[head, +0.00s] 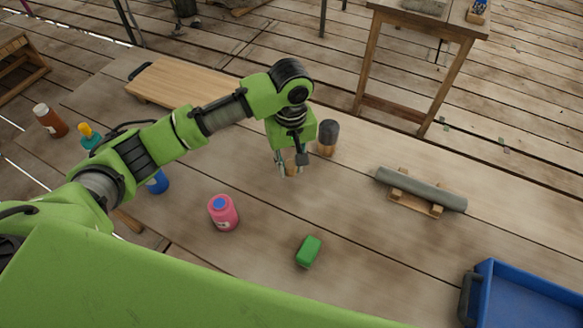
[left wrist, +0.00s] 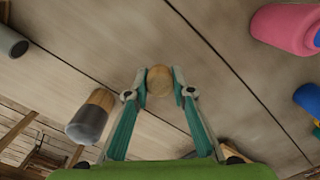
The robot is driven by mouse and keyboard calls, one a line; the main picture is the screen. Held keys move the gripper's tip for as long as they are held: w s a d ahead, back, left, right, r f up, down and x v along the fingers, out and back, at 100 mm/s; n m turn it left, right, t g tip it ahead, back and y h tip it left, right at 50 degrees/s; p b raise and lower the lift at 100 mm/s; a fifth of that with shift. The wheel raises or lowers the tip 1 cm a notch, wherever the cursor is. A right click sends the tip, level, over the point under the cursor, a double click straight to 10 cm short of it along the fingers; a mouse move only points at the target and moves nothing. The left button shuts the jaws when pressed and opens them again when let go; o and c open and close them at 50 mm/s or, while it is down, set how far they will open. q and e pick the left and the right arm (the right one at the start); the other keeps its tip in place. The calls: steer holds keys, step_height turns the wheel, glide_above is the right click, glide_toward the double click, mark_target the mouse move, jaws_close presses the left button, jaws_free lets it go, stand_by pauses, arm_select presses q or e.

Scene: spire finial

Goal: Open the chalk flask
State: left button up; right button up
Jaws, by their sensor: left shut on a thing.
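My left gripper (head: 291,165) is shut on a small round wooden piece (head: 291,168), which shows between the fingertips in the left wrist view (left wrist: 159,80). I cannot tell whether this piece touches the table. Just right of it in the head view stands a dark grey-topped wooden cylinder (head: 327,138), apart from the fingers; it also shows in the left wrist view (left wrist: 90,118). I cannot tell for sure which of these is the chalk flask. My right gripper is out of view.
A green block (head: 308,252) lies in front, and a grey cylinder (head: 422,189) rests on a wooden cradle at right. A blue bin (head: 515,296) is at the front right. A wooden board (head: 180,84) and several bottles are at left. The table middle is mostly clear.

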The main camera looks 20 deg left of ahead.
mark_target(291, 163)
arm_select(q)
steer(key=w+f, duration=0.2)
steer(key=f, duration=0.1)
steer(key=shift+w+a, duration=0.3)
steer(key=shift+f, duration=1.6)
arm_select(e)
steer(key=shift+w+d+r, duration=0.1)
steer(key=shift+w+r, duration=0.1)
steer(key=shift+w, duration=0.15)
arm_select(q)
steer(key=o, duration=1)
steer(key=shift+f, duration=0.15)
steer(key=shift+o, duration=0.2)
